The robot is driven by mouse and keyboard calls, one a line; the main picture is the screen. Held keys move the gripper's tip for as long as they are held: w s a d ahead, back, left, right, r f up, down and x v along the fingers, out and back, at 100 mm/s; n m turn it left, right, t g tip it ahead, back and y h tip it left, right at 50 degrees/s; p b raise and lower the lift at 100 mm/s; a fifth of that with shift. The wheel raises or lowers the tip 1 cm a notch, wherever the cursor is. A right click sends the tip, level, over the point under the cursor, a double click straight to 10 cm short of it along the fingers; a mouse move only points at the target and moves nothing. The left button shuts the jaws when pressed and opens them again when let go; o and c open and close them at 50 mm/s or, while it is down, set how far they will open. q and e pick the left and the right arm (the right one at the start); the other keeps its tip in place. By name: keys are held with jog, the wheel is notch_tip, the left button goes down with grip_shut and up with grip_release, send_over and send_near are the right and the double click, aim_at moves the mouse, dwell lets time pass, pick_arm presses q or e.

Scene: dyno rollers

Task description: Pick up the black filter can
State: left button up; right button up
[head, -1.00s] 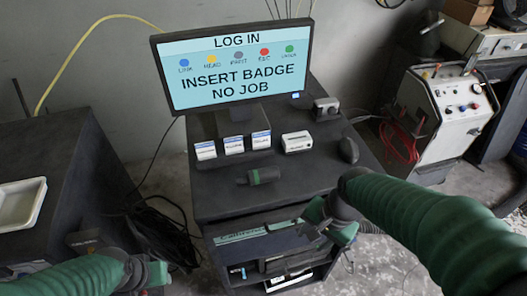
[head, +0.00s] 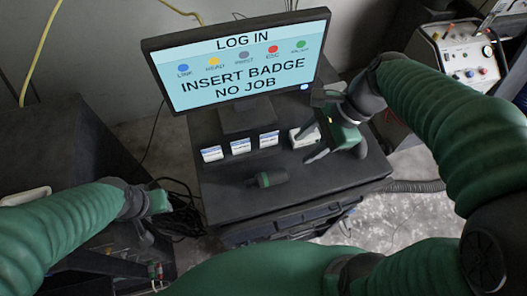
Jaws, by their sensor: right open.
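A dark can with a green band (head: 268,179), which looks like the black filter can, lies on its side on the black cart top (head: 222,192), below the monitor. My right gripper (head: 317,132) is above the right part of the cart top, its fingers spread, pointing left. It is to the upper right of the can and apart from it. Nothing is held in it; a white box behind is partly covered by it. My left gripper (head: 150,218) hangs low at the left, clear of the cart; its finger opening is unclear.
The login monitor (head: 240,68) stands at the back of the cart. Several small white boxes (head: 240,147) sit in a row in front of it. A dark bench (head: 50,150) is at the left. A white machine with knobs (head: 455,55) stands at the back right.

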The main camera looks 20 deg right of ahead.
jog(key=f, duration=0.1)
send_near(277, 175)
jog(key=s+a+f, duration=0.1)
jog(key=w+f, duration=0.1)
jog(key=a+f+p, duration=0.1)
jog(key=f, duration=0.1)
jog(key=w+f, duration=0.1)
jog(key=f, duration=0.1)
jog(key=shift+w+a+f, duration=0.2)
jog(key=shift+w+a, duration=0.1)
jog(key=shift+a, duration=0.1)
jog(key=x, duration=0.2)
jog(key=shift+s+f+p, duration=0.2)
jog(key=shift+f+p, duration=0.1)
jog(key=shift+f, duration=0.1)
jog(key=shift+s+a+f, duration=0.1)
jog(key=shift+a+f, duration=0.05)
jog(key=shift+f, duration=0.1)
jog(key=shift+s, duration=0.1)
jog(key=shift+w+a, duration=0.1)
jog(key=shift+w, duration=0.1)
jog(key=c, duration=0.6)
grip_shut()
pick_arm(q)
jog(key=shift+s+a+r, duration=0.1)
jog(key=shift+s+r, duration=0.25)
jog(key=shift+r, duration=0.2)
jog(key=shift+s+r, duration=0.3)
jog(key=shift+r, duration=0.25)
